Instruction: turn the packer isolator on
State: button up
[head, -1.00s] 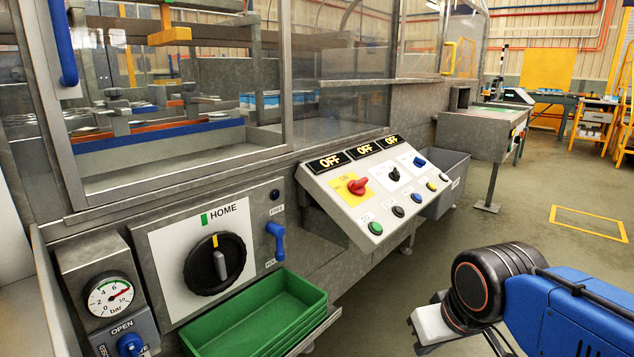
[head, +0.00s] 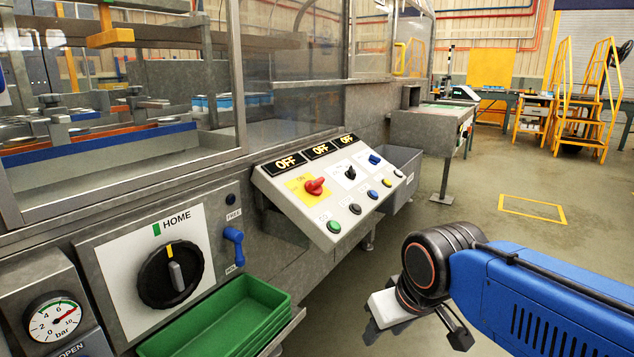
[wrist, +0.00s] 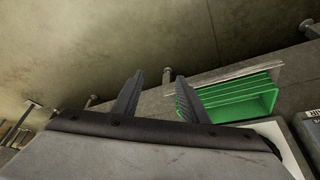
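The sloped control console (head: 300,205) stands out from the machine front in the head view. Its red rotary switch (head: 315,186) sits on a yellow plate, below the leftmost of three black displays (head: 290,163) that all read OFF. A black selector (head: 350,173) and a blue selector (head: 375,159) sit to its right on white plates. The labels beside the switches are too small to read surely. My gripper (wrist: 160,77) shows two fingers apart with nothing between them. In the head view it hangs low right of the console, well clear, with its fingers partly hidden.
Several push buttons, the green one (head: 334,227) nearest, line the console's lower edge. A black HOME dial (head: 171,276), blue lever (head: 233,246) and green tray (head: 215,315) are at front left. A grey bin (head: 403,165) stands behind the console. Floor at right is open.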

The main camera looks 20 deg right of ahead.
jog(key=o, duration=0.8)
jog(key=w+r, duration=0.3)
jog(key=r, duration=0.1)
jog(key=shift+w+r, duration=0.3)
jog(key=shift+w, duration=0.1)
jog(key=shift+c, duration=0.2)
notch_tip(320, 180, up, 26)
jog(key=r+n+g+y, duration=0.1)
jog(key=n+y, duration=0.2)
jog(key=n, duration=0.4)
send_over(317, 179)
jog(key=s+d, duration=0.4)
jog(key=s, duration=0.2)
jog(key=x, duration=1.7)
jog(key=shift+d+f, duration=0.3)
jog(key=shift+c, duration=0.6)
jog(key=c, duration=0.9)
